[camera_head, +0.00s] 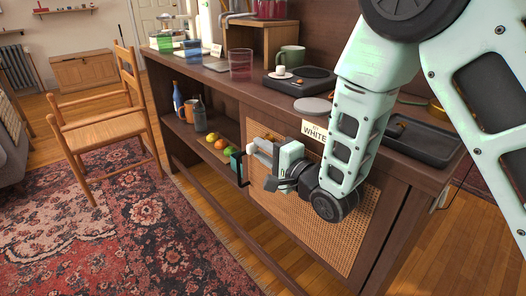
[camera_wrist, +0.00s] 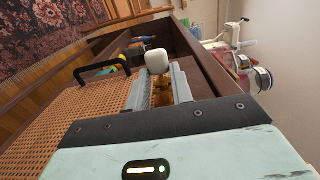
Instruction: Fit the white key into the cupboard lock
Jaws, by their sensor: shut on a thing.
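In the wrist view my gripper (camera_wrist: 160,88) is shut on the white key (camera_wrist: 157,62). Its pale block-shaped head stands out past the fingertips, and brass-coloured metal shows between the fingers. In the head view my gripper (camera_head: 262,156) is in front of the cupboard's cane door (camera_head: 330,208), near its upper left corner. The key cannot be told clearly from the fingers there. The cupboard door also shows in the wrist view (camera_wrist: 75,112), with a black handle (camera_wrist: 101,68) left of the key. I cannot make out the lock; my gripper may hide it.
A label reading "WHITE" (camera_head: 314,131) is at the cabinet's top edge, partly behind my arm. The open shelf holds a blue bottle (camera_head: 177,95), a dark bottle (camera_head: 200,114) and fruit (camera_head: 220,144). A glass (camera_head: 240,64) and green mug (camera_head: 292,56) stand on top. A chair (camera_head: 105,125) stands left.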

